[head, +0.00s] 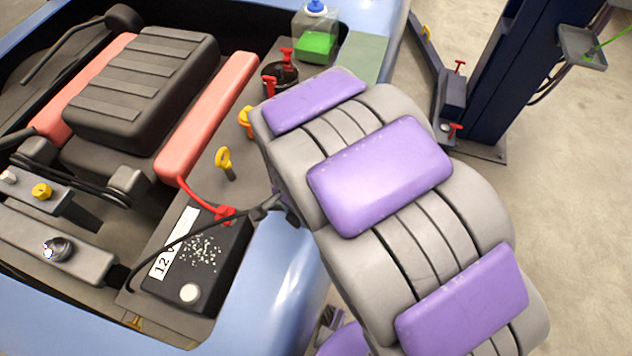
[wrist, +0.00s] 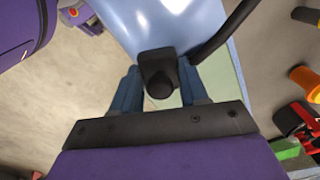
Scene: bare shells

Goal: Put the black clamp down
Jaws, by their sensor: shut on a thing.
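The black clamp (head: 262,211) is held just past the battery's upper right corner, beside the blue fender. My gripper (head: 284,208) is mostly hidden behind my arm in the head view. In the wrist view my gripper (wrist: 160,92) is shut on the black clamp (wrist: 158,70), which sits between its two bluish fingers. A black cable (head: 180,241) runs from the clamp over the battery (head: 222,262) to the left. The red clamp (head: 226,214) is at the battery's upper terminal. The lower round terminal (head: 190,293) is bare, with pale specks on the battery top.
The blue fender (head: 262,310) lies under my gripper. The engine block (head: 140,85) fills the left of the bay. A yellow dipstick handle (head: 223,158), an orange cap (head: 246,122) and a green fluid tank (head: 315,45) stand along its right side. A dark blue lift post (head: 510,70) stands at right.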

